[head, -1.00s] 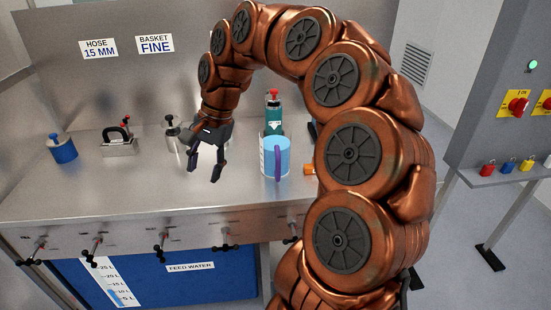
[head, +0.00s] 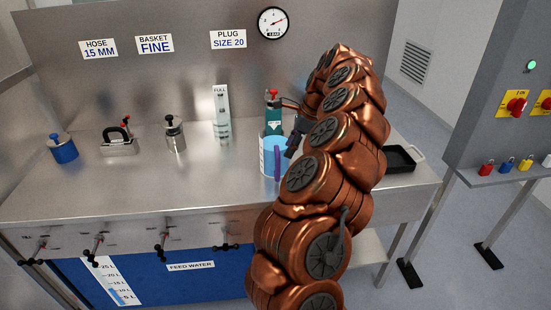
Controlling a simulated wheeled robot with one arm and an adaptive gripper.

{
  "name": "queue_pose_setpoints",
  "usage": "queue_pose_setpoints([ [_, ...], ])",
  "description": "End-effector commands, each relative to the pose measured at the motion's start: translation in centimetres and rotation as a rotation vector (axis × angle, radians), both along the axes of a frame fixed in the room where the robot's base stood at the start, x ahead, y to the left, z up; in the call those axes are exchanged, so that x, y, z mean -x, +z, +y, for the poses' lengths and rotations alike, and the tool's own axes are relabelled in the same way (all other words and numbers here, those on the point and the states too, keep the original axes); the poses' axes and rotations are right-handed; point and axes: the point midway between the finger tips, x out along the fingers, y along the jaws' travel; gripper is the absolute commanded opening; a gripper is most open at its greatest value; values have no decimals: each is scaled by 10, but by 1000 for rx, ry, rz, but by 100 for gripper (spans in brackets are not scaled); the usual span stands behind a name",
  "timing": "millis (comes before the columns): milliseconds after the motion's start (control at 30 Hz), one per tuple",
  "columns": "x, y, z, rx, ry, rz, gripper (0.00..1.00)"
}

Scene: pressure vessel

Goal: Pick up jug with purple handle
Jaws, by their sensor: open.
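The jug (head: 268,158) stands upright on the steel bench, right of centre in the head view. It is light blue with a pale scale strip on its left side. Its purple handle (head: 277,164) faces the camera. My gripper (head: 291,147) is open, close to the jug's upper right side. The arm hides part of the gripper, and I cannot tell whether a finger touches the jug.
A green bottle (head: 272,115) with a red top stands behind the jug. A white FULL gauge (head: 221,115), a steel canister (head: 175,134), a black-handled block (head: 119,143) and a blue canister (head: 63,149) stand leftward. A black tray (head: 402,158) lies right. The front left bench is clear.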

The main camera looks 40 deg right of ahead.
Motion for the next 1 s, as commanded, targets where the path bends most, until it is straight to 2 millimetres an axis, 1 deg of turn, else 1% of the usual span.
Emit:
queue_pose_setpoints([
  [300,-13,-36,11,0,4,-1,50],
  [567,-17,-50,14,1,2,-2,50],
  [667,-21,-61,17,0,3,-1,50],
  [833,-29,-85,24,-1,6,1,50],
  [900,-31,-92,26,0,5,0,50],
  [1000,-32,-97,26,1,4,-2,50],
])
